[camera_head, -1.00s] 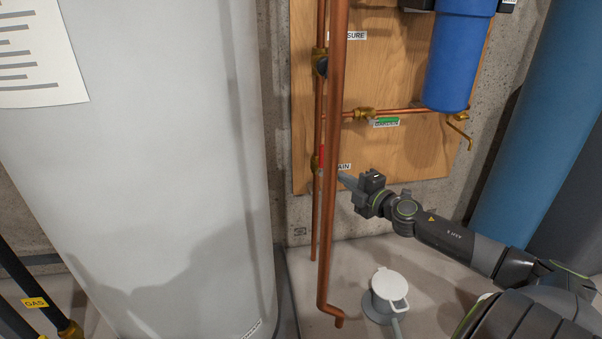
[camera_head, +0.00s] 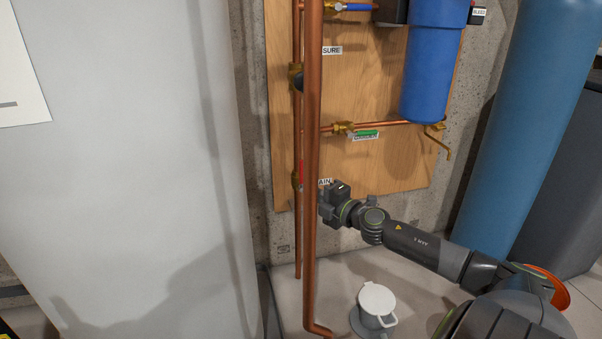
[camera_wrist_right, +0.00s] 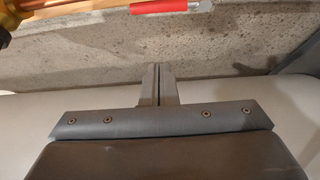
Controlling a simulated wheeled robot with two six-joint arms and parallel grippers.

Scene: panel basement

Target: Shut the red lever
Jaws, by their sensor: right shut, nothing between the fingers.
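The red lever (camera_head: 302,172) sits on a brass valve (camera_head: 296,181) on the thin vertical pipe, upright along it in the head view. The thick copper pipe in front partly covers it. In the wrist view the red lever (camera_wrist_right: 168,6) crosses the top edge, with its brass valve (camera_wrist_right: 4,36) at the top left. My right gripper (camera_head: 321,205) is beside the thick pipe, just below and right of the lever; its tips are hidden there. In the wrist view the right gripper (camera_wrist_right: 157,68) is shut and empty, pointing at the wall, with a gap to the lever. My left gripper is not in view.
The thick copper pipe (camera_head: 311,130) stands close to my right gripper. A green-handled valve (camera_head: 366,133) and a blue filter housing (camera_head: 431,75) are above on the wooden panel (camera_head: 392,165). A large white tank (camera_head: 130,150) fills the left.

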